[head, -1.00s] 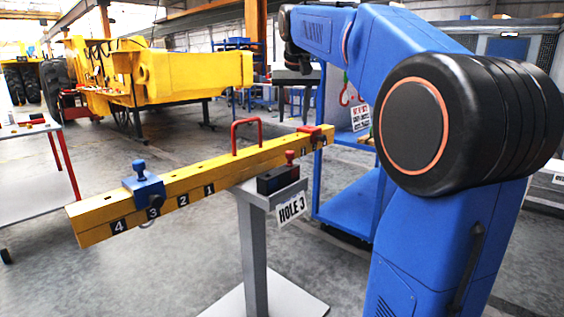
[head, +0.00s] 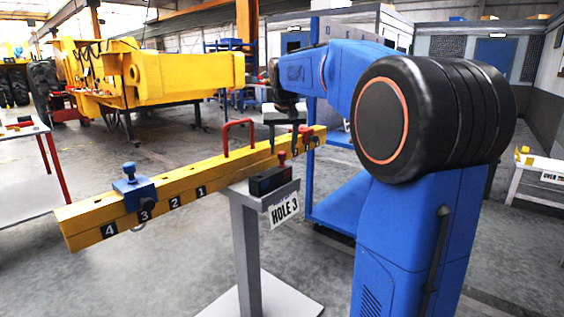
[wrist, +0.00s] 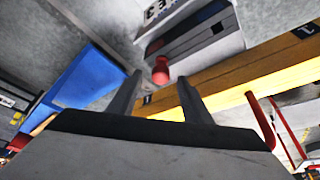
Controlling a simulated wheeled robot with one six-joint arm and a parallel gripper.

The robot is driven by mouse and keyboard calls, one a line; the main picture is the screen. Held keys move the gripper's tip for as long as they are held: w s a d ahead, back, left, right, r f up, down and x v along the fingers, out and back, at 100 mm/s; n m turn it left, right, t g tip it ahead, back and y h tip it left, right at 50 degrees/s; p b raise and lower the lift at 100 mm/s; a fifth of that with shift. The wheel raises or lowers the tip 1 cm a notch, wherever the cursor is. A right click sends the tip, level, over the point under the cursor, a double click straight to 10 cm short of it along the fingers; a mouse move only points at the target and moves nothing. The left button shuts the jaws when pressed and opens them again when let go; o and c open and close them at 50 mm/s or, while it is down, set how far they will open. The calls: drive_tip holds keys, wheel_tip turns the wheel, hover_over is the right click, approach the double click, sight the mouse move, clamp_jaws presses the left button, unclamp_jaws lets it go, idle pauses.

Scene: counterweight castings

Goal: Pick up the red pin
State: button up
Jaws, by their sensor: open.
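The red pin (head: 282,156) stands upright in a black block (head: 270,180) on top of a grey post, behind the "HOLE 3" sign. In the wrist view the red pin (wrist: 160,72) appears between the two dark fingertips of my gripper (wrist: 158,80). The fingers are apart and nothing is held. In the head view my gripper hangs above and behind the black block, with its fingers hard to make out. The pin's lower end is hidden in the block.
A yellow numbered beam (head: 180,191) with a red handle (head: 239,138) and a blue clamp (head: 134,188) runs close behind the block. A red fitting (head: 309,137) sits at its far end. A blue shelf cart (head: 335,211) stands to the right.

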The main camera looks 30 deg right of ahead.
sight(282, 152)
drive_tip(key=shift+x, duration=2)
drive_tip(key=shift+w, duration=0.1)
clamp_jaws()
drive_tip(key=shift+r, duration=0.1)
wheel_tip(282, 152, up, 18)
